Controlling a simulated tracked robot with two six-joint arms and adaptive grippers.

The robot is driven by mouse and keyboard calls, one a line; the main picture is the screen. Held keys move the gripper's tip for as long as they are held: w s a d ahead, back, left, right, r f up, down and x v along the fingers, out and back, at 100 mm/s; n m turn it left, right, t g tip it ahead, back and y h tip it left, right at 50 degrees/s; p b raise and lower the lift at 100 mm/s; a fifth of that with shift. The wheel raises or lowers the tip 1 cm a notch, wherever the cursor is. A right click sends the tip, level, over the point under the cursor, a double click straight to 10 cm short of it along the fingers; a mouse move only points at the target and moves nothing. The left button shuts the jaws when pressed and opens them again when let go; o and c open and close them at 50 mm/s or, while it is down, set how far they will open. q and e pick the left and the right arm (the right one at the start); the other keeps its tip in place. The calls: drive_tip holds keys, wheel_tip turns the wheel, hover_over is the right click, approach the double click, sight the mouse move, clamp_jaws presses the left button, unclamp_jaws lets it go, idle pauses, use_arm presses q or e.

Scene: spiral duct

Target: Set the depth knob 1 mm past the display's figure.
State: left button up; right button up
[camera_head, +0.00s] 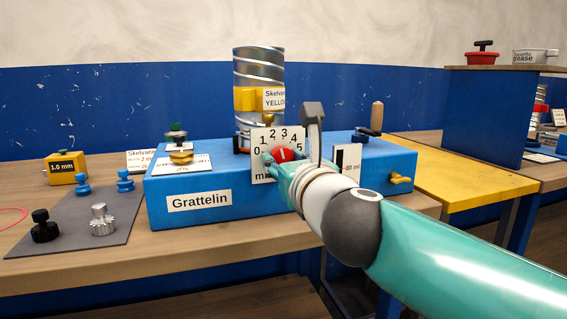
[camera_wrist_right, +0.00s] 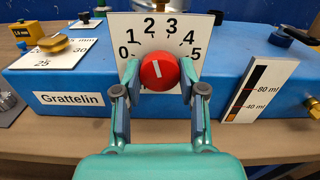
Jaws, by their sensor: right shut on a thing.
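The depth knob (camera_head: 281,155) is red with a white mark, in front of a white dial plate (camera_head: 262,140) numbered 0 to 5. In the right wrist view the knob (camera_wrist_right: 159,70) has its mark pointing nearly straight up, leaning slightly left, roughly toward the 2. My right gripper (camera_wrist_right: 160,75) is shut on the knob, one finger on each side. In the head view the gripper (camera_head: 284,164) partly hides the dial. A white card (camera_head: 140,160) behind the blue box reads "Skelvane" and a partly hidden "2 m". My left gripper is not in view.
The blue box (camera_head: 185,210) labelled "Grattelin" carries the dial, a spiral duct (camera_head: 258,65) and an ml gauge (camera_head: 347,160). A grey mat (camera_head: 75,222) at left holds knobs and a gear. A yellow 1.0 mm block (camera_head: 66,170) stands behind it.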

drive_tip(key=shift+w+f, duration=0.1)
drive_tip(key=shift+f, duration=0.3)
drive_tip(key=o, duration=1)
drive_tip(key=shift+o, duration=0.7)
drive_tip(key=shift+r, duration=0.2)
drive_tip(key=v, duration=1.2)
